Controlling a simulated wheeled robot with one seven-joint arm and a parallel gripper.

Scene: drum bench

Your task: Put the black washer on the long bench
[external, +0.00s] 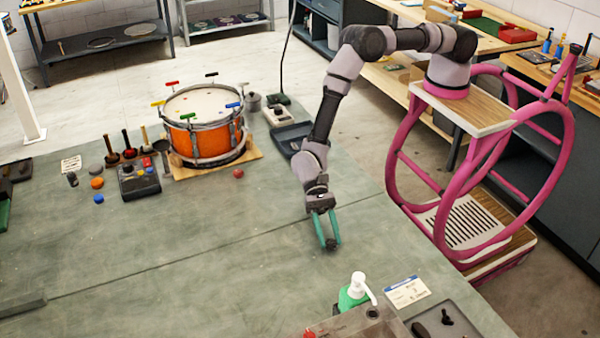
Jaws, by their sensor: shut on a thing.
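My gripper (330,243), with teal fingers, points down over the grey-green bench top (200,270). It is shut on a small dark thing at its fingertips, which looks like the black washer (331,245). The fingers hide part of it, and its shape is too small to make out. It is at or just above the bench surface; I cannot tell whether it touches. This broad bench appears to be the long bench.
An orange drum (205,140) stands on a wooden board at the back. A green pump bottle (354,292) and a label card (406,292) are at the front right. Small balls (97,183) and a dark box (139,182) are at the left. The bench middle is clear.

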